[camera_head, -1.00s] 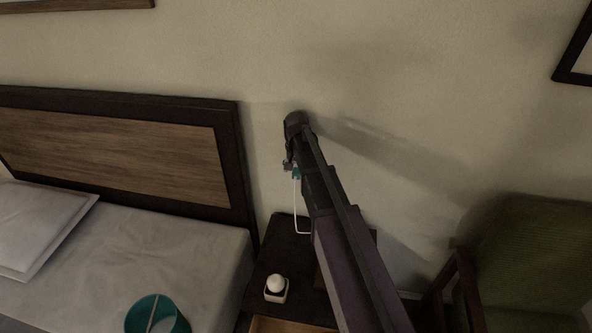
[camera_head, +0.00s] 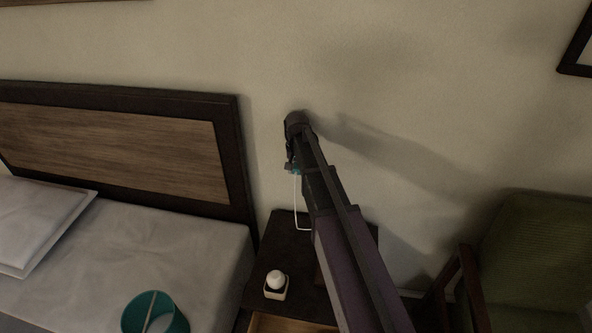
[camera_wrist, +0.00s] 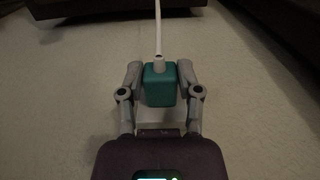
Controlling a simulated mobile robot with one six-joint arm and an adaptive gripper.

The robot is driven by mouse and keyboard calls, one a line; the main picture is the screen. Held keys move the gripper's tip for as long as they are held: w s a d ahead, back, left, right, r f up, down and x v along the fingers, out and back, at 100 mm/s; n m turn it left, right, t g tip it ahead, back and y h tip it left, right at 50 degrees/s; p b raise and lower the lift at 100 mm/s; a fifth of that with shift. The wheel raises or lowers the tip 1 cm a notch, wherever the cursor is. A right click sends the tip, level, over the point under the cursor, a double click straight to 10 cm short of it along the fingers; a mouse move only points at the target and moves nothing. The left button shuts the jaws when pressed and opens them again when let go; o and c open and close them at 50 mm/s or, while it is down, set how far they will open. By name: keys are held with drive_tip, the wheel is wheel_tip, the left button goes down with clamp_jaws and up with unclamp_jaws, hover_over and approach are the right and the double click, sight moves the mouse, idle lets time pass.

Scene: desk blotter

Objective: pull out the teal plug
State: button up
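The teal plug (camera_wrist: 160,85) is a rounded block with a white cord leaving its top edge in the wrist view. A pale outlet plate (camera_wrist: 160,116) shows just below it, against the wall. My gripper (camera_wrist: 160,76) has one finger against each side of the plug and looks shut on it. In the head view my gripper (camera_head: 291,165) is at the wall above the nightstand, and only a small bit of the plug (camera_head: 296,172) shows. The white cord (camera_head: 297,205) hangs down to the nightstand. I cannot tell how deep the plug sits in the outlet.
The dark nightstand (camera_head: 288,241) bears a small white rounded object (camera_head: 276,284). A green chair (camera_head: 530,250) stands right. The wall around my gripper is bare.

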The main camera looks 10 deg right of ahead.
clamp_jaws()
drive_tip(key=shift+s+a, duration=0.1)
drive_tip(key=shift+s, duration=0.25)
drive_tip(key=shift+s+a, duration=0.35)
drive_tip(key=shift+s, duration=0.4)
drive_tip(key=shift+s+a, duration=0.25)
drive_tip(key=shift+s, duration=0.4)
drive_tip(key=shift+s+a, duration=0.15)
drive_tip(key=shift+s, duration=0.15)
drive_tip(key=shift+s+a, duration=0.25)
drive_tip(key=shift+s, duration=0.4)
drive_tip(key=shift+s+a, duration=0.1)
drive_tip(key=shift+s, duration=0.2)
